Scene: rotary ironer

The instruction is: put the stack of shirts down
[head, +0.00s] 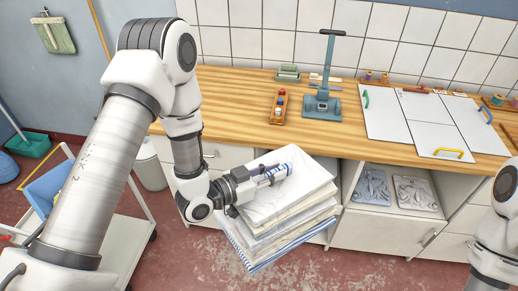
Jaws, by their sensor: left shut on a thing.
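The stack of shirts (273,225) is a thick pile of folded white and cream cloth, with blue-striped cloth at the bottom. It is in the middle of the head view, in front of the counter's cabinets, and looks tilted. My left gripper (275,175) lies over the top of the stack and is shut on the stack's upper part. What its fingers hold exactly is partly hidden. Of my right arm only links show at the right edge; its gripper is out of view. The wooden counter (230,110) runs behind the stack.
An open shelf (394,192) holds folded packs. A white cart (100,220) stands left. Bare counter lies left of the tray.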

